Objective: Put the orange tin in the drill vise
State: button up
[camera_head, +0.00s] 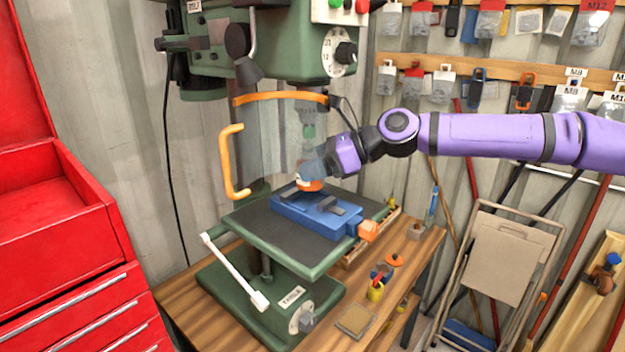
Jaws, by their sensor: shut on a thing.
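The orange tin (310,186) is small and partly hidden by my gripper (306,180). My gripper reaches in from the right, points down and is shut on the tin. It is over the left, back part of the blue drill vise (290,209), which lies on the drill press table (262,222). The vise has dark jaws and an orange end piece at its right. I cannot tell whether the tin touches the vise or hangs just above it.
The green drill press (285,65) stands above, with a clear guard and orange handle (231,162) left of my gripper. A wooden bench (415,262) holds a yellow cup (375,291) and small items.

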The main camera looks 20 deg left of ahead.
jog(key=shift+f, duration=1.7)
jog(key=shift+f, duration=0.15)
jog(key=o, duration=1.1)
jog(key=shift+c, duration=0.2)
jog(key=v, duration=1.2)
